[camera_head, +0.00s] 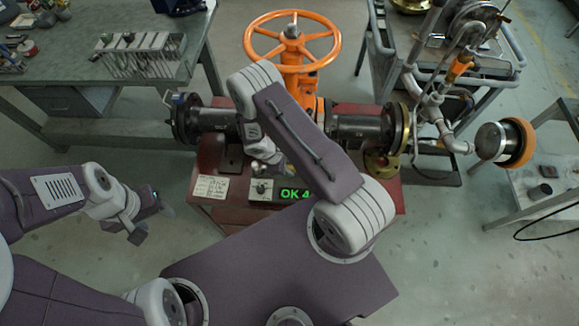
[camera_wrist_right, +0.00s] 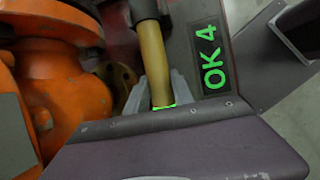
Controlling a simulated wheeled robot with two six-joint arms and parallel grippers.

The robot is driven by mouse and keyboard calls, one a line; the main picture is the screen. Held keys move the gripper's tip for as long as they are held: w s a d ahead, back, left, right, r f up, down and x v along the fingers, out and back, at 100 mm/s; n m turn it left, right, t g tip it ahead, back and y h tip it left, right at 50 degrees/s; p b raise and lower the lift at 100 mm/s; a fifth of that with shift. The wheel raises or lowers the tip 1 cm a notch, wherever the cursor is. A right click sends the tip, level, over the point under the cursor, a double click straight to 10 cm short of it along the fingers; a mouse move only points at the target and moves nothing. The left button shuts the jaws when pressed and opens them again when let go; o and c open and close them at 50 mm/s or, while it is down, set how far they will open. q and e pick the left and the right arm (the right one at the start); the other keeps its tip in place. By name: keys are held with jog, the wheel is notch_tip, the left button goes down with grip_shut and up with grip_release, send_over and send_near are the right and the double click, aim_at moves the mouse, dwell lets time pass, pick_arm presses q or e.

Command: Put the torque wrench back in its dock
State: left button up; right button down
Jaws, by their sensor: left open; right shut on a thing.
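The torque wrench (camera_wrist_right: 152,60) shows in the right wrist view as a tan handle with a bright green ring and a dark upper part. My right gripper (camera_wrist_right: 161,88) is shut on this handle. In the head view my right arm covers most of that area, and the wrench cannot be made out clearly. A dark panel with a green "OK 4" display (camera_head: 294,194) sits on the red base; it also shows beside the handle in the right wrist view (camera_wrist_right: 211,57). I cannot tell which part is the dock. My left gripper (camera_head: 150,215) is open and empty, left of the base.
The gate valve with its orange handwheel (camera_head: 292,38) and black flanged pipe (camera_head: 365,126) stands on the red base (camera_head: 390,196). A workbench (camera_head: 75,85) with a rack is at back left. A cart (camera_head: 480,70) with pipework is at right. Open floor lies at left.

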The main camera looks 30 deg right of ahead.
jog(key=c, duration=1)
grip_release()
jog(key=shift+a+r, duration=0.1)
jog(key=v, duration=0.9)
jog(key=shift+s, duration=0.1)
jog(key=s+r+m+y, duration=0.1)
jog(key=s+r+m, duration=0.2)
jog(key=r+m, duration=0.1)
jog(key=s+r+m+t+y, duration=0.1)
jog(key=s+r+m+y, duration=0.1)
jog(key=r, duration=0.5)
jog(key=s+a+r+m+t+y, duration=0.1)
jog(key=s+r+m+y, duration=0.1)
jog(key=s+r+m, duration=0.2)
jog(key=shift+r+m, duration=0.9)
jog(key=shift+r, duration=0.1)
